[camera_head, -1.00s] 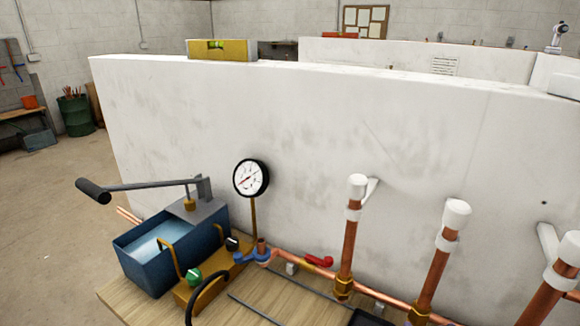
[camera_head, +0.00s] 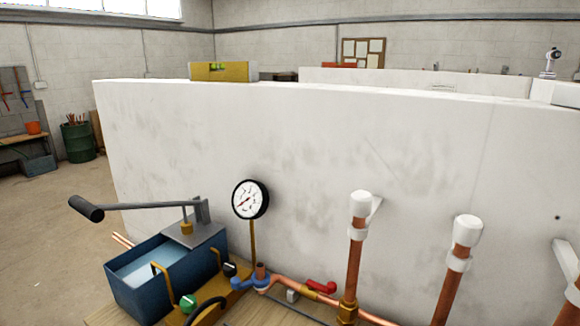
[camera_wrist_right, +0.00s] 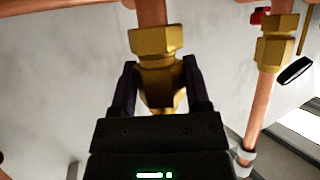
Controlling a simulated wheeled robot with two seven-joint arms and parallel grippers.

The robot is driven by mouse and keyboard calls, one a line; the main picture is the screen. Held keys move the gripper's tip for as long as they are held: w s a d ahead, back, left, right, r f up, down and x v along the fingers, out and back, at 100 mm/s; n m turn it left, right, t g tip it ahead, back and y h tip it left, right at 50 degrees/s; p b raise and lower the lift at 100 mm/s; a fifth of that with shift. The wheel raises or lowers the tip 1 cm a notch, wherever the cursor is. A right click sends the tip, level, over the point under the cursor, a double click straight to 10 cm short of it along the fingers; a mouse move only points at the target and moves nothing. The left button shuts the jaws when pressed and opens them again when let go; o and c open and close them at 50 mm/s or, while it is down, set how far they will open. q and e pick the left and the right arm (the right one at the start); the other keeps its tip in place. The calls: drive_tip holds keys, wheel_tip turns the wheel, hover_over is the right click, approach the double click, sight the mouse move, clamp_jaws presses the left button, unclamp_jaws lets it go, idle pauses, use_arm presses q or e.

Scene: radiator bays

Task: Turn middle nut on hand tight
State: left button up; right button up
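In the right wrist view, upside down to the room, a brass fitting sits on the middle copper pipe. Its hex body (camera_wrist_right: 154,42) is at the top and the middle nut (camera_wrist_right: 160,82) lies just below it. My right gripper (camera_wrist_right: 160,90) has one dark finger on each side of this nut. Both fingers appear to press against its sides. The palm hides the nut's far end. In the head view the middle pipe (camera_head: 453,285) rises to a white cap, and its nut is below the frame. My left gripper is in neither current view.
The left pipe (camera_head: 355,265) has its own brass nut (camera_head: 347,312). A gauge (camera_head: 250,199), a red lever (camera_head: 321,287) and a blue pump tank (camera_head: 150,278) stand left of the pipes. A white wall (camera_head: 290,130) rises close behind.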

drive_tip(key=shift+c, duration=0.8)
drive_tip(key=shift+a+m+h+p, duration=0.1)
drive_tip(key=shift+m+h+p, duration=0.2)
drive_tip(key=shift+m+h, duration=0.35)
drive_tip(key=shift+m+g+h, duration=0.4)
drive_tip(key=shift+m+h, duration=0.35)
drive_tip(key=shift+h, duration=0.1)
